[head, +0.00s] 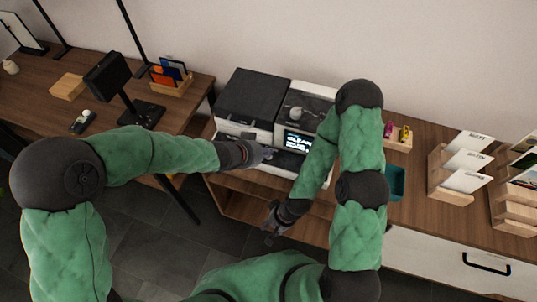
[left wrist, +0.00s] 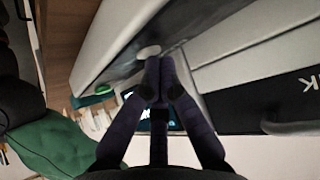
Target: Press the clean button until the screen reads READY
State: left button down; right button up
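The machine (head: 252,97), a dark-topped white-and-grey box, stands on the wooden cabinet. Its lit screen (head: 297,141) shows large letters that seem to begin with CLEAN; the rest is too small or hidden by my right arm. My left gripper (head: 268,154) is at the machine's front, left of and below the screen. In the left wrist view its fingers (left wrist: 160,66) are together and empty. Their tips are at a pale round button (left wrist: 148,52); I cannot tell whether they touch it. My right gripper (head: 270,224) hangs in front of the cabinet, fingers apart and empty.
A desk (head: 38,88) with a black stand (head: 142,113) is at the left.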

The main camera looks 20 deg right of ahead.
pick_arm(q)
jog(key=shift+r+p, duration=0.85)
jog(key=shift+p, duration=0.15)
notch_tip(320, 180, up, 5)
jog(key=p, duration=0.5)
jog(key=shift+a, duration=0.1)
dwell(0.7)
